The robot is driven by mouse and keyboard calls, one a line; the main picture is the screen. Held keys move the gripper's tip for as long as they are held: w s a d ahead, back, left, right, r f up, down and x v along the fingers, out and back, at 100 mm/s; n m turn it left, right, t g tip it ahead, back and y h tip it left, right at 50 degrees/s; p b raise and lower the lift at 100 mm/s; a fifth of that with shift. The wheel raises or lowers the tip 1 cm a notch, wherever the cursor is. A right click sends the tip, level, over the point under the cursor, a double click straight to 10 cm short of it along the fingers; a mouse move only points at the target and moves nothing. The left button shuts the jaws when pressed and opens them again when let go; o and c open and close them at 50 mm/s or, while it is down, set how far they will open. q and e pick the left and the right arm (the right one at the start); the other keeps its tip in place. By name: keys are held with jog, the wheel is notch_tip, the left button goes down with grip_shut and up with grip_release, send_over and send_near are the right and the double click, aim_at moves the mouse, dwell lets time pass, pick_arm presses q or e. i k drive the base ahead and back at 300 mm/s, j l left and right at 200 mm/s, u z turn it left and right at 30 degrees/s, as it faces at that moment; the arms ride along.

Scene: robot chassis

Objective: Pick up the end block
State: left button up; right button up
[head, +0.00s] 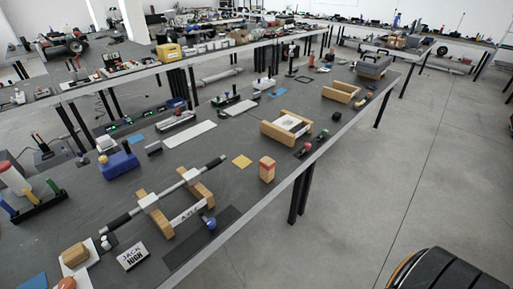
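I cannot tell for certain which piece is the end block. An upright wooden block with a red top (267,169) stands near the table's right edge. A rounded wooden block (75,255) sits on a white plate at the lower left. Neither of my grippers is in view.
Open floor (380,190) lies to the right.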

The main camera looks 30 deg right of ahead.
aim_at(267, 165)
jog(key=z, duration=1.05)
